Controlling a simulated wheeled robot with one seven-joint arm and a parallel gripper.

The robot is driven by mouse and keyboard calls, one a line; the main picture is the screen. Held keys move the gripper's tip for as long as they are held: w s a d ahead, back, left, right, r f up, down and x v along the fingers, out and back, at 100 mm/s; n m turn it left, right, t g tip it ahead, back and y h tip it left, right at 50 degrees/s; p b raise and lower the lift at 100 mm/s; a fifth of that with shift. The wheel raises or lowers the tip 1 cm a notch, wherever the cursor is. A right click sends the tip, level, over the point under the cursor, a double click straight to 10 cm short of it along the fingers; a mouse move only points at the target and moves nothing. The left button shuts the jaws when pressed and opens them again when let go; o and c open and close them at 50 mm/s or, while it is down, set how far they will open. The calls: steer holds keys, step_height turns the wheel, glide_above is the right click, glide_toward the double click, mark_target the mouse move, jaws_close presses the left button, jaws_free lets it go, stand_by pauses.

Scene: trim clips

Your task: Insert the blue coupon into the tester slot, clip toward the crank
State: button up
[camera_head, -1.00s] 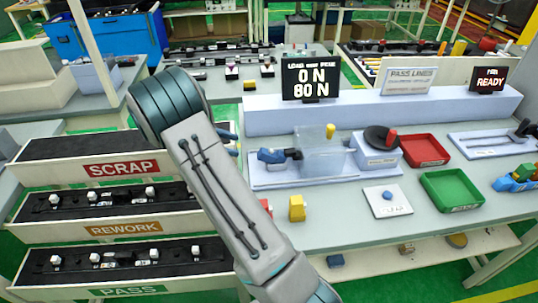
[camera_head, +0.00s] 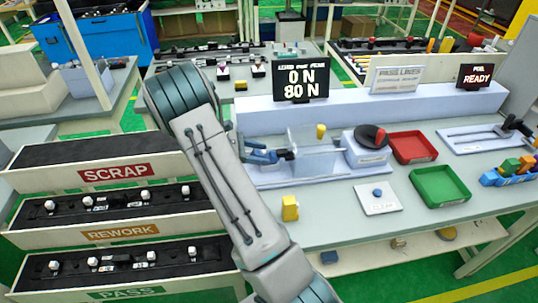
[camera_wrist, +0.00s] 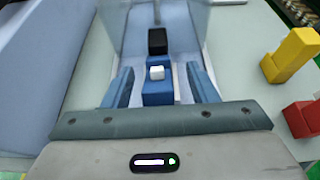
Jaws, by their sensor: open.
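My gripper (camera_wrist: 159,70) is open, with one blue finger on each side of the blue coupon (camera_wrist: 157,92) and a visible gap on both sides. A white clip (camera_wrist: 157,73) sits on the coupon, and a black block (camera_wrist: 157,41) stands just beyond it. In the head view, blue and dark parts (camera_head: 263,156) show at the left side of the tester's clear guard (camera_head: 318,142); coupon and fingers are hard to separate there. How deep the coupon sits in the slot is unclear.
A yellow block (camera_head: 290,208) stands at the bench front, and a red block (camera_wrist: 299,120) is beside it in the wrist view. Red (camera_head: 414,147) and green (camera_head: 440,186) trays lie right of the tester. The display (camera_head: 300,80) reads 0 N and 80 N.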

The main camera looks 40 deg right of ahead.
steer(key=shift+x, duration=0.85)
jaws_close()
